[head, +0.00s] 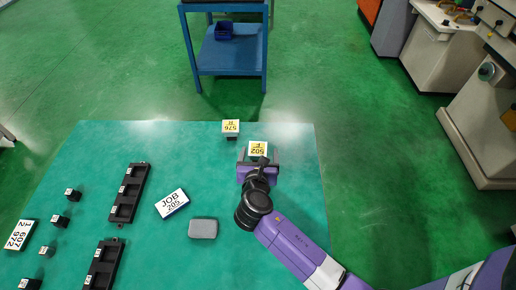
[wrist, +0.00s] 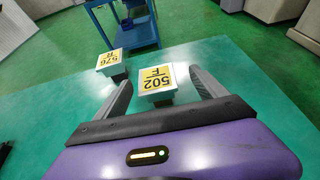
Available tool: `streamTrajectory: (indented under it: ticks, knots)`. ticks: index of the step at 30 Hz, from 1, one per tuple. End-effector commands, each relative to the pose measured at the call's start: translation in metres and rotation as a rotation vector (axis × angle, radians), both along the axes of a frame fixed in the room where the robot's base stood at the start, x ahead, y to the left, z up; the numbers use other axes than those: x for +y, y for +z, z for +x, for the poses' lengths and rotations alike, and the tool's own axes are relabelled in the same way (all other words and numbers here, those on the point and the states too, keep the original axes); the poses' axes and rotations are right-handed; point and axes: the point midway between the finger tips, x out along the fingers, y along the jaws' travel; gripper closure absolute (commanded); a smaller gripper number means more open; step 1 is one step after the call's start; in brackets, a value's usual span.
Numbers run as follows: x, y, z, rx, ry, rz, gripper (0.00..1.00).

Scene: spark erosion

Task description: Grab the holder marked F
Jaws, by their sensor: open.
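The holder marked F (head: 258,148) is a small block with a white and yellow top label reading 502 F, on the green table near its far right. In the wrist view the F holder (wrist: 155,80) sits between the two grey fingers of my gripper (wrist: 160,90). My gripper (head: 258,161) is open, with a finger on each side of the holder and a gap to it visible. A similar holder labelled 576 (wrist: 110,61) stands just left of my left finger; it also shows in the head view (head: 231,127).
On the table (head: 290,200) lie a JOB 265 card (head: 172,203), a grey box (head: 203,228), black racks (head: 128,195), several small black blocks and a 602 972 card (head: 20,235). A blue trolley (head: 228,60) stands beyond the far edge. Machines stand at right.

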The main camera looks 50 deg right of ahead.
Motion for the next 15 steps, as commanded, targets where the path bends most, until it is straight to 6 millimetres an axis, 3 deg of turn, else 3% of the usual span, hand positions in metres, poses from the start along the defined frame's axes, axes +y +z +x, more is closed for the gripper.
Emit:
streamTrajectory:
  ticks: [15]
  knots:
    - [-0.042, -0.026, 0.038, 0.000, -0.002, 0.001, 0.18]
